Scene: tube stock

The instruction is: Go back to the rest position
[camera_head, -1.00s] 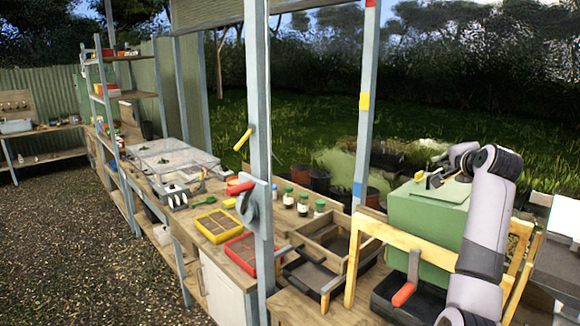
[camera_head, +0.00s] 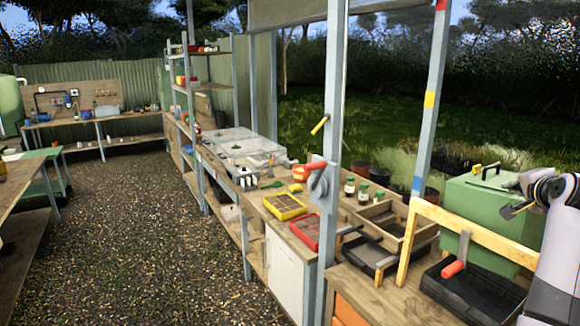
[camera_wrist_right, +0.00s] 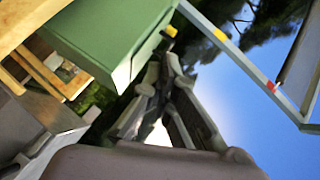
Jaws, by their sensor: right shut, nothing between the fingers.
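My right gripper (camera_head: 508,211) shows at the right edge of the head view, in front of the right part of a green box (camera_head: 462,208). Its fingers are shut with nothing between them. In the right wrist view the gripper (camera_wrist_right: 165,65) points up past the green box (camera_wrist_right: 105,38), with sky behind it. My left gripper is not in view.
A wooden frame (camera_head: 408,240) and a black tray (camera_head: 485,305) stand by the box. A blue-grey post (camera_head: 332,130) rises from the bench front. Yellow (camera_head: 285,213) and red (camera_head: 312,245) trays lie on the bench. The gravel floor (camera_head: 130,235) at left is clear.

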